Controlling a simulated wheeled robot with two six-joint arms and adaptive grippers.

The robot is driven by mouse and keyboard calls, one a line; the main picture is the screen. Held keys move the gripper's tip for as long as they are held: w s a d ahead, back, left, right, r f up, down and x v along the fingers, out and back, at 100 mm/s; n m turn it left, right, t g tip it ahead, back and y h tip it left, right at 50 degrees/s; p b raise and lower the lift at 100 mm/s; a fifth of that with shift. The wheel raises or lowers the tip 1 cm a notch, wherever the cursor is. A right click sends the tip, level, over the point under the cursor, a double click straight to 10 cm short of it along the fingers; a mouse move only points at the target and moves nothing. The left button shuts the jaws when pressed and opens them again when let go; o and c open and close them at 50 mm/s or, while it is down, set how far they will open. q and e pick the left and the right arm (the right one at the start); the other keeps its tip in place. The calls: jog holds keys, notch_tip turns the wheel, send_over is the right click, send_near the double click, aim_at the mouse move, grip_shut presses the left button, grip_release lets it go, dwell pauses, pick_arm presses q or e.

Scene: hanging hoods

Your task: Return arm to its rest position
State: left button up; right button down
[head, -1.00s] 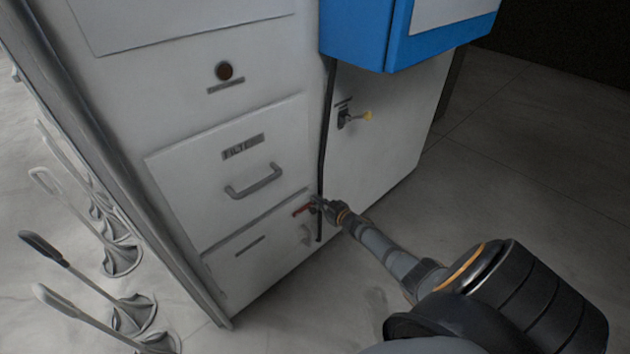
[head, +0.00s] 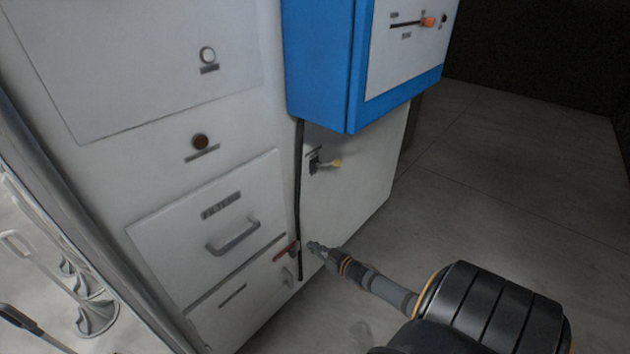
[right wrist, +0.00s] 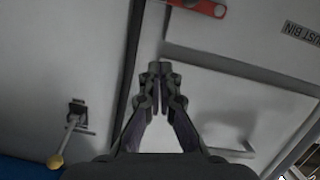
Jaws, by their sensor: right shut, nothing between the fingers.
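My right arm (head: 385,290) reaches in from the lower right in the head view. My right gripper (head: 315,247) is shut and empty. It is just right of a red lever (head: 287,250) on the lower front of the white cabinet, apart from it. In the right wrist view the gripper's fingers (right wrist: 159,72) are together in front of the cabinet face, and the red lever (right wrist: 196,6) shows at the top edge. My left gripper is in neither view.
A blue box (head: 325,70) juts out above. A yellow-tipped lever (head: 330,163) sits on the right panel. A filter drawer with a handle (head: 233,238) is on the left. Hanging hoods (head: 95,312) are at far left. Floor (head: 490,190) at the right is clear.

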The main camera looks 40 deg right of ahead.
jog(key=shift+s, duration=0.2)
dwell(0.4)
jog(key=s+a+f+m+g+h, duration=0.1)
jog(key=s+a+f+g, duration=0.15)
jog(key=s+f, duration=0.55)
jog(key=s+a+f+m+g+h, duration=0.15)
jog(key=s+f+g, duration=0.35)
jog(key=f, duration=0.6)
jog(key=s+a+f+g, duration=0.2)
jog(key=s+a+f, duration=0.15)
jog(key=s, duration=0.35)
jog(key=s+a+f+g+y, duration=0.1)
jog(key=s+a+f+g, duration=0.15)
jog(key=s+a, duration=0.3)
jog(key=s+a+f+g, duration=0.1)
jog(key=s+a+f, duration=0.25)
jog(key=s, duration=0.35)
pick_arm(q)
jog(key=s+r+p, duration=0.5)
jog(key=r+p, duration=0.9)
jog(key=p, duration=0.2)
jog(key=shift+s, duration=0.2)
pick_arm(e)
jog(key=s+r+g, duration=0.1)
jog(key=s+r, duration=0.6)
jog(key=r, duration=0.5)
jog(key=shift+a+r, duration=0.2)
jog(key=shift+r, duration=0.15)
jog(key=shift+s+y, duration=0.1)
jog(key=shift+y, duration=0.15)
